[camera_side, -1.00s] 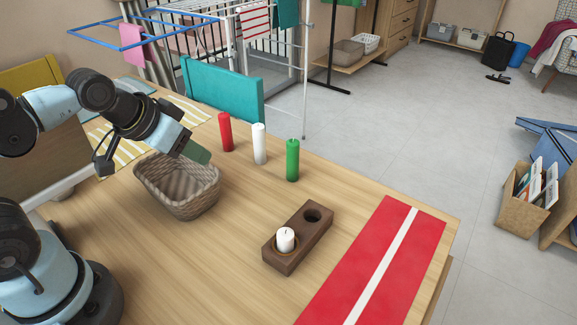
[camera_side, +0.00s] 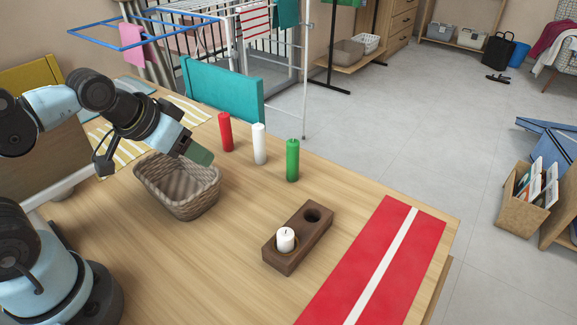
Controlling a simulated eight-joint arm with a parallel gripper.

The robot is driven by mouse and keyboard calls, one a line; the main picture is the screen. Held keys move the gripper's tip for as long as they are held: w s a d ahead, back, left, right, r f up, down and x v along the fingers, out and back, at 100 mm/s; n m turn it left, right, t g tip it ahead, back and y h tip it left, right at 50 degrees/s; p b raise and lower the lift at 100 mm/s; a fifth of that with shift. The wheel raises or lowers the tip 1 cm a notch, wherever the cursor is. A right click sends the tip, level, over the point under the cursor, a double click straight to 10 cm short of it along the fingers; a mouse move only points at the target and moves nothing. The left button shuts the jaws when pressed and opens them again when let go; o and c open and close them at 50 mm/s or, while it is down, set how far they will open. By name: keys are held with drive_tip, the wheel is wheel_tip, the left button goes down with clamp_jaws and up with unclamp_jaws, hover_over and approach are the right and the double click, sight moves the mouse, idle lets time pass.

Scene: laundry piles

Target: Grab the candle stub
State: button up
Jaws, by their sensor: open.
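The candle stub (camera_side: 285,239) is short and white with a dark wick. It stands upright in the near hole of a dark wooden two-hole holder (camera_side: 318,236); the far hole is empty. My gripper (camera_side: 150,165) is over the wicker basket (camera_side: 183,203) at the left of the table, well away from the stub. It is open, with one dark finger at its left and a greenish pad at its right. I see nothing held between them.
Red (camera_side: 226,132), white (camera_side: 259,144) and green (camera_side: 292,160) tall candles stand in a row behind the holder. A red runner with a white stripe (camera_side: 425,222) lies at the right. The wood table (camera_side: 175,262) is clear between basket and holder. A teal chair back (camera_side: 222,90) rises behind.

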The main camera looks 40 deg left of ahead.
drive_tip(key=shift+w+d+f+n+g, duration=0.2)
drive_tip(key=shift+d+n+g, duration=0.1)
drive_tip(key=shift+n, duration=0.2)
drive_tip(key=w+d+f+n+g+h, duration=0.35)
drive_tip(key=d+n+g+h, duration=0.35)
drive_tip(key=n, duration=0.3)
drive_tip(key=n+g+h, duration=0.3)
drive_tip(key=n+h, duration=0.1)
drive_tip(key=h, duration=0.2)
approach(285, 232)
drive_tip(key=x, duration=0.2)
drive_tip(key=f+x, duration=0.1)
drive_tip(key=x, duration=0.2)
drive_tip(key=shift+w+a+r, duration=0.1)
drive_tip(key=shift+a, duration=0.05)
drive_tip(key=shift+x, duration=2.65)
drive_tip(key=shift+r, duration=0.15)
drive_tip(key=c, duration=1)
